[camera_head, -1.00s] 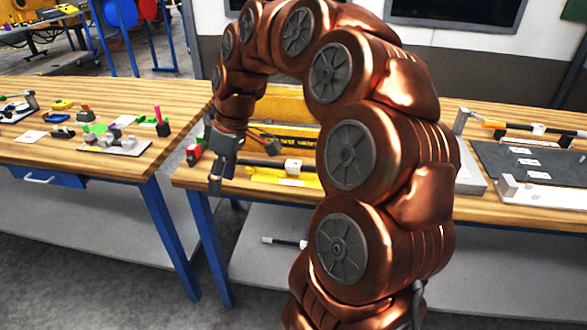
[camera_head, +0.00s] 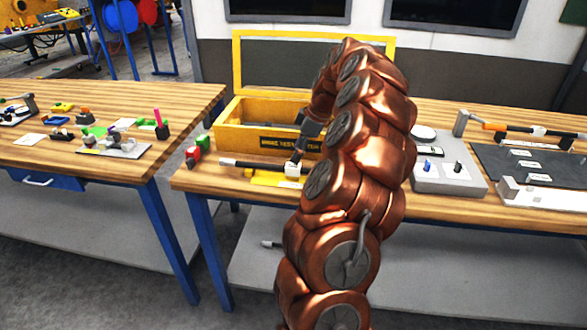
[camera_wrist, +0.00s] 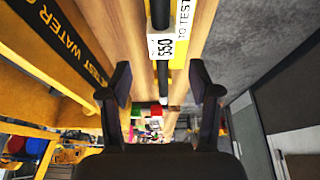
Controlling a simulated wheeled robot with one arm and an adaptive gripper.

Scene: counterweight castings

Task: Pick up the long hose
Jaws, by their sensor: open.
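A black hose (camera_head: 255,164) with a white tag and a pale tip lies across the front of the middle bench, over a yellow "TO TEST" strip (camera_head: 265,179). In the wrist view the hose (camera_wrist: 162,72) runs lengthwise between my finger lines, its tag reading "550". My gripper (camera_head: 297,162) is over the right part of the hose, by the tag. In the wrist view my gripper (camera_wrist: 161,84) is open, one finger on either side of the hose, with nothing held. My arm hides anything further right. I cannot tell the gap in height.
An open yellow water test bin (camera_head: 250,140) stands behind the hose. Red and green blocks (camera_head: 198,151) sit left of it. A grey box (camera_head: 448,175) stands right of my arm. Another black hose (camera_head: 510,128) lies at the far right. A shelf (camera_head: 255,265) runs below.

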